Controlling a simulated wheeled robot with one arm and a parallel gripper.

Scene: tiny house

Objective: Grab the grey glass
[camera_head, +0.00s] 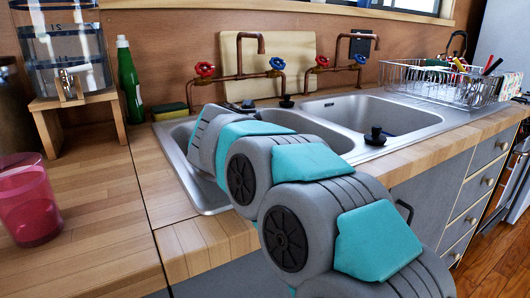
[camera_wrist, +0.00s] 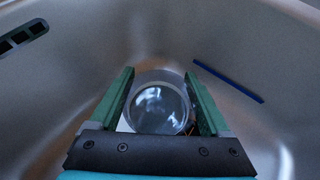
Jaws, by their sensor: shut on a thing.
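A clear, greyish glass (camera_wrist: 160,106) is between the two green fingers of my gripper (camera_wrist: 160,100) in the wrist view. The fingers are shut on it, one on each side, and I look down at its round rim and base. The glass is inside the steel sink basin (camera_wrist: 255,50). In the head view my arm reaches into the left sink basin (camera_head: 222,201) and hides the gripper and the glass.
A blue stick-like item (camera_wrist: 228,81) lies in the basin right of the glass. A red cup (camera_head: 28,200), a green bottle (camera_head: 130,82) and a water dispenser (camera_head: 65,45) stand left of the sink. Taps (camera_head: 240,68) rise behind it; a dish rack (camera_head: 440,85) is at right.

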